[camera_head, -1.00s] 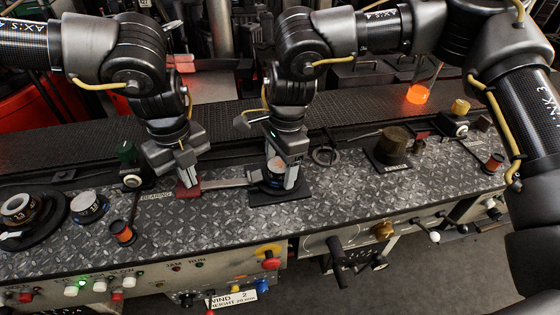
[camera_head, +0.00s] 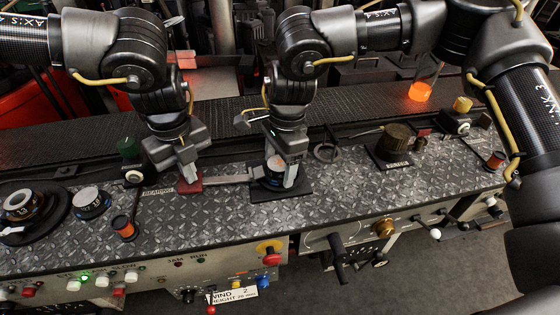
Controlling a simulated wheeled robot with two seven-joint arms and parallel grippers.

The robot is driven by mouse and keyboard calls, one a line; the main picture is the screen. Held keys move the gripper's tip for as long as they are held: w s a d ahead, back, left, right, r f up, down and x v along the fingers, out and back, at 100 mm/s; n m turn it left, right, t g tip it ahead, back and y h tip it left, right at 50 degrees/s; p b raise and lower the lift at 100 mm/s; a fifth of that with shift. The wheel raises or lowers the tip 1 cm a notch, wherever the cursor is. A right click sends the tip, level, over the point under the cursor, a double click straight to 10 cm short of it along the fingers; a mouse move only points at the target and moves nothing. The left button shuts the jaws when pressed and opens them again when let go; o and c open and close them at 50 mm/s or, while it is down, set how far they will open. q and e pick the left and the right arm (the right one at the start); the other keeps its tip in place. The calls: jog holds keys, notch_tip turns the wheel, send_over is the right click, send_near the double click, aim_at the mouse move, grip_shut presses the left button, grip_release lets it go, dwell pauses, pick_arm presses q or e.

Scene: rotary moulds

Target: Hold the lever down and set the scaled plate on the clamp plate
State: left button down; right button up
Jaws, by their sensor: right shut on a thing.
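A flat grey lever (camera_head: 228,180) with a red end (camera_head: 190,187) lies along the diamond-plate console, from the bearing label to the clamp plate. My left gripper (camera_head: 187,179) points down onto the red end and appears to touch it; its finger gap is not clear. My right gripper (camera_head: 281,180) is shut on the round scaled plate (camera_head: 274,167), which is dark with a pale top and largely hidden by the fingers. The scaled plate is over the clamp plate, a black square base (camera_head: 300,190). Whether they touch is hidden.
At the left stand a grey-topped disc (camera_head: 91,200) and a dark ringed dial (camera_head: 20,204). An orange-and-black knob (camera_head: 123,227) is in front. A ring (camera_head: 326,152) and a brown knurled knob (camera_head: 397,139) stand to the right. Bare console lies in front of both grippers.

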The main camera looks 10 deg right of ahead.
jog(key=shift+s+d+f, duration=0.1)
jog(key=shift+s+f, duration=0.2)
jog(key=shift+f, duration=0.35)
dwell(0.4)
jog(key=o, duration=1.4)
jog(key=shift+o, duration=1.3)
jog(key=shift+f, duration=0.1)
jog(key=r, duration=0.6)
jog(key=w+r, duration=0.1)
jog(key=r, duration=0.2)
jog(key=shift+d+r, duration=0.25)
jog(key=shift+d, duration=0.1)
jog(key=shift+r, duration=3.05)
